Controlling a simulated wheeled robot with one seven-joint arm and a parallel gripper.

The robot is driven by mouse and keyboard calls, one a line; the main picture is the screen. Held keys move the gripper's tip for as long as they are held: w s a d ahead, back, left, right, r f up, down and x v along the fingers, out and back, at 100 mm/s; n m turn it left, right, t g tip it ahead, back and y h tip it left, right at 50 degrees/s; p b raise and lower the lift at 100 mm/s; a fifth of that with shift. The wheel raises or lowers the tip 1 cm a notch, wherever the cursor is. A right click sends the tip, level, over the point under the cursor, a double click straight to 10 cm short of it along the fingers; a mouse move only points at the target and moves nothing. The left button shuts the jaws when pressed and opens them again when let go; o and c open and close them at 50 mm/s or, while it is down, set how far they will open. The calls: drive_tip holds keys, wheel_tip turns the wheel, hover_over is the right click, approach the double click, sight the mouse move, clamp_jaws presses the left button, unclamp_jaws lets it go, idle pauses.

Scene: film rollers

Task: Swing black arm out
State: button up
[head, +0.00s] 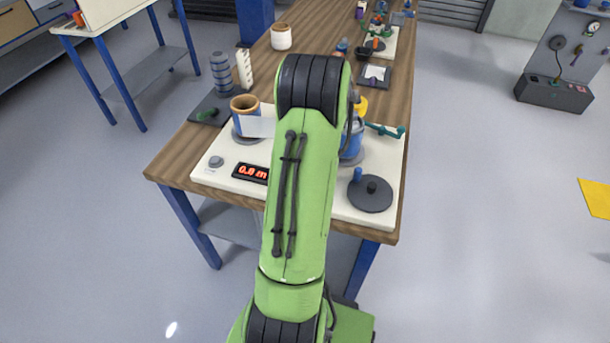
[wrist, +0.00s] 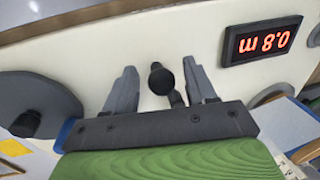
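A black arm with a round knob end (wrist: 162,78) stands out from the white film-roller plate (wrist: 200,48) in the wrist view. My gripper (wrist: 159,88) is open, with one finger on either side of this knob. Gaps show between the knob and both fingers, so nothing is gripped. The lower part of the black arm runs down towards my gripper's palm and is partly hidden. In the head view my green arm covers the middle of the white plate (head: 230,160), hiding the black arm and my gripper.
A red 0.8 m display (head: 250,173) sits on the plate. A grey disc with a blue handle (head: 370,192) is at its right. A brown-rimmed roller (head: 245,110) and a blue roller (head: 352,140) stand behind. The wooden bench (head: 175,165) carries more items farther back.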

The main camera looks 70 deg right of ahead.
drive_tip(key=s+r+p, duration=0.3)
drive_tip(key=r, duration=1.2)
drive_tip(key=shift+r+p, duration=0.25)
drive_tip(key=shift+p, duration=0.15)
drive_tip(key=w+a+r+n+h, duration=0.1)
drive_tip(key=w+a+r+n, duration=0.35)
drive_tip(key=w+a, duration=0.45)
drive_tip(key=w+a+r+n, duration=0.45)
drive_tip(key=w+a, duration=0.25)
drive_tip(key=a, duration=0.5)
drive_tip(key=s+a+n+t, duration=0.1)
drive_tip(key=s+a+n, duration=0.2)
drive_tip(key=a, duration=0.6)
drive_tip(key=s+a+n+t, duration=0.2)
drive_tip(key=s+a+n, duration=0.2)
drive_tip(key=a, duration=0.4)
drive_tip(key=shift+a+r+n+y, duration=0.4)
drive_tip(key=shift+r+n, duration=0.05)
drive_tip(key=shift+n, duration=0.15)
